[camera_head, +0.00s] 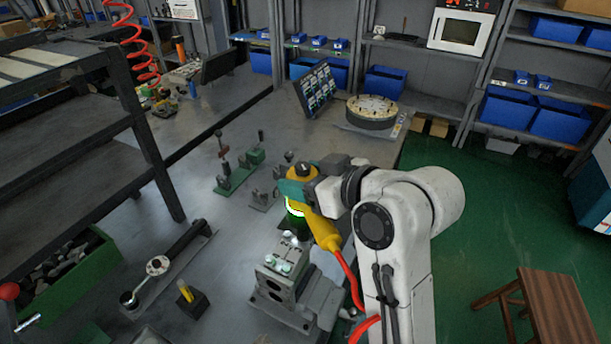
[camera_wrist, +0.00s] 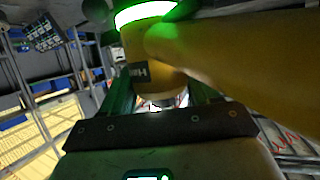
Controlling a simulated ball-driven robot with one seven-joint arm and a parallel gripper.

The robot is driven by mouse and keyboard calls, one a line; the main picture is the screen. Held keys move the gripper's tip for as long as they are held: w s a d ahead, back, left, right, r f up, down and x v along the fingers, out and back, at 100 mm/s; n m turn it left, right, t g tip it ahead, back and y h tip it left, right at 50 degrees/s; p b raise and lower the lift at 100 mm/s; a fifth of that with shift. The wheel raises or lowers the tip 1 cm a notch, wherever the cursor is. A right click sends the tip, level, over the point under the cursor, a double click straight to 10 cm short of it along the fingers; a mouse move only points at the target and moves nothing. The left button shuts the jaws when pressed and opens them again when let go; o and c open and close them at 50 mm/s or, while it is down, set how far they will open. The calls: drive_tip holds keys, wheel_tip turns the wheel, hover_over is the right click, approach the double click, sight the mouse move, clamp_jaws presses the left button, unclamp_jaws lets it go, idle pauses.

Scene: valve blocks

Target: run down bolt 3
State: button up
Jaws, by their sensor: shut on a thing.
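My gripper (camera_head: 298,186) is shut on a yellow power driver (camera_head: 322,228); the driver also fills the upper middle of the wrist view (camera_wrist: 150,65). The driver stands roughly upright, and a ring on it glows green. A red cable hangs from its handle. The grey valve block (camera_head: 279,283) sits on the bench just below and in front of the driver, with several bright bolts (camera_head: 270,259) in its top. The driver's lower end is close to the block's far side; I cannot tell whether it touches a bolt. No number marks bolt 3.
A green clamp rail (camera_head: 238,172) stands behind the block. A long-handled tool (camera_head: 160,266) and a small black block with a yellow peg (camera_head: 191,299) lie to the left. A green bin (camera_head: 75,279) and dark shelf rack (camera_head: 80,130) stand farther left. A wooden stool (camera_head: 550,300) is at right.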

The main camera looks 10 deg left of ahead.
drive_tip(key=shift+f, duration=1.05)
idle(4.8)
drive_tip(key=shift+r, duration=0.15)
drive_tip(key=shift+r+p, duration=0.65)
drive_tip(key=shift+r, duration=0.1)
drive_tip(key=shift+r+p, duration=1)
drive_tip(key=shift+r, duration=1.85)
